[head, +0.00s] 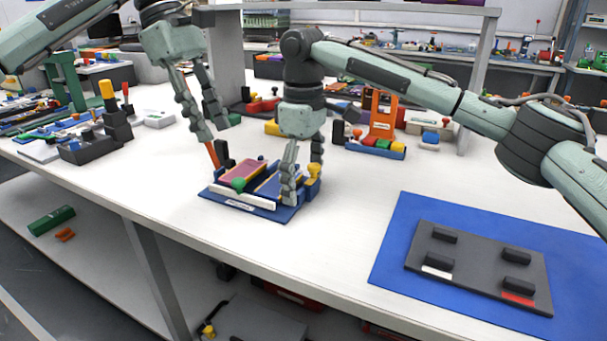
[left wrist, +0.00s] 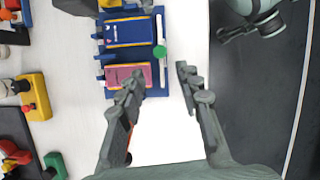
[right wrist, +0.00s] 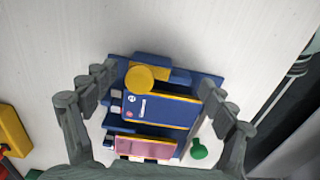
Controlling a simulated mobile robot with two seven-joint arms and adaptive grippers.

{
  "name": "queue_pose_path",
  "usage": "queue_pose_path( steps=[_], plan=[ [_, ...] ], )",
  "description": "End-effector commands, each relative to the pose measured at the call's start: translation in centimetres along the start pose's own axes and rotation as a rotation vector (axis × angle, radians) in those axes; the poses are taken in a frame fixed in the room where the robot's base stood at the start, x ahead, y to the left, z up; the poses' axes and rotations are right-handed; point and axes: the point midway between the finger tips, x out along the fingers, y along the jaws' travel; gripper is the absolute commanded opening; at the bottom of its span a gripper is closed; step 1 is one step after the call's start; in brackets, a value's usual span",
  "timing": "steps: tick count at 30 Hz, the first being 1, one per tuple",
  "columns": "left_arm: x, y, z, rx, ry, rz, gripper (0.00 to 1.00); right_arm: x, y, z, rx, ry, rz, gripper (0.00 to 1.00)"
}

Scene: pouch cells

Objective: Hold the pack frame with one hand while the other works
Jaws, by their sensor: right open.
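The pack frame (head: 272,213) is a blue tray on the white table, holding a pink pouch cell (head: 241,172) and a blue pouch cell (head: 268,186). A green knob (head: 238,184) sits at its front side and a yellow knob (head: 314,170) at its right end. My right gripper (head: 302,184) is open, low over the frame's right end. In the right wrist view its fingers (right wrist: 153,95) stand either side of the blue cell (right wrist: 160,109); contact cannot be told. My left gripper (head: 213,129) is open and empty, above and left of the frame; the left wrist view shows the frame (left wrist: 158,62) beyond its fingers (left wrist: 160,78).
A blue mat (head: 400,225) with a dark plate (head: 465,262) bearing several black blocks lies at right. An orange stand (head: 380,110) and other fixtures stand behind. The table between frame and mat is clear.

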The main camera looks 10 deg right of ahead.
Motion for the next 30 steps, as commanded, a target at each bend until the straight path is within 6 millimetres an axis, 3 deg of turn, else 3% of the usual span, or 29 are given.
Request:
queue_pose_path(
  steps=[2,16,26,30],
  plan=[
    [0.00,0.00,0.00,0.000,0.000,0.000,0.34,-0.01,0.00,0.00,0.000,0.000,0.000,0.84],
    [0.00,0.00,-0.01,0.000,0.000,0.000,0.34,-0.04,0.00,-0.02,-0.001,0.000,0.000,0.26],
    [0.00,0.00,-0.01,0.000,0.000,0.000,0.33,-0.05,0.00,-0.03,-0.001,0.001,0.000,0.24],
    [-0.16,-0.12,0.61,0.057,0.033,0.003,0.16,-0.06,0.00,-0.03,-0.001,0.001,0.000,0.24]
  ],
)
